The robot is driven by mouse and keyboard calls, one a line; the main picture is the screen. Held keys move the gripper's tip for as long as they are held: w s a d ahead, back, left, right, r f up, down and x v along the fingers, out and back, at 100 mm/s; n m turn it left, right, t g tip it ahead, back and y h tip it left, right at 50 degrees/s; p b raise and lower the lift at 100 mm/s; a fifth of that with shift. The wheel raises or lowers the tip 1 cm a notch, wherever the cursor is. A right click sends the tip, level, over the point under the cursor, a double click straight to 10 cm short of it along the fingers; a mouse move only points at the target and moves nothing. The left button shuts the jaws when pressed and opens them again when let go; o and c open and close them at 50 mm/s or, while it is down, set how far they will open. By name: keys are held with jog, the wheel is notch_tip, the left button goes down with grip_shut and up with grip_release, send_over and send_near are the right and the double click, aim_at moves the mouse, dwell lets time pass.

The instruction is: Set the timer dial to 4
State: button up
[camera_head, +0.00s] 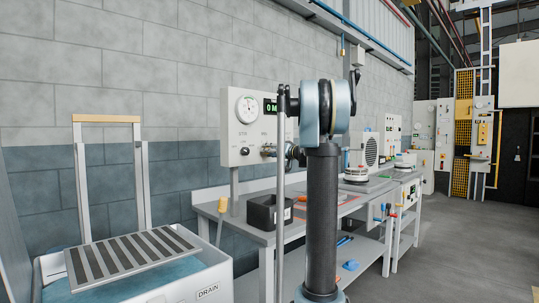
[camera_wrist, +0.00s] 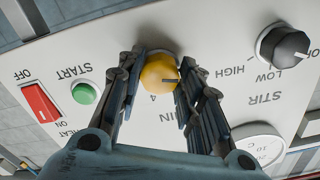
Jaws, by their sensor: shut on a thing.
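The timer dial is a round yellow knob (camera_wrist: 159,73) on a white control panel (camera_wrist: 110,60), in the wrist view. My gripper (camera_wrist: 158,78) has one finger on each side of the dial and is shut on it. A short dark pointer line on the dial runs toward the right finger. A printed "4" stands just below the dial, above partly hidden "MIN" lettering; the other numbers are hidden or unreadable. In the head view, my gripper (camera_head: 290,152) is at the right part of the panel (camera_head: 235,155); the dial is hidden there.
The wrist view shows a red heat switch (camera_wrist: 41,102), a green start button (camera_wrist: 85,92), a black stir knob (camera_wrist: 284,47) and a gauge (camera_wrist: 258,145). In the head view, a black bin (camera_head: 268,212) stands on the bench below the panel. A display (camera_head: 271,106) is partly covered.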

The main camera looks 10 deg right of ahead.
jog(key=shift+f+m, duration=0.1)
jog(key=shift+m, duration=0.2)
jog(key=m, duration=1.8)
jog(key=shift+d+m, duration=0.1)
jog(key=shift+m, duration=0.3)
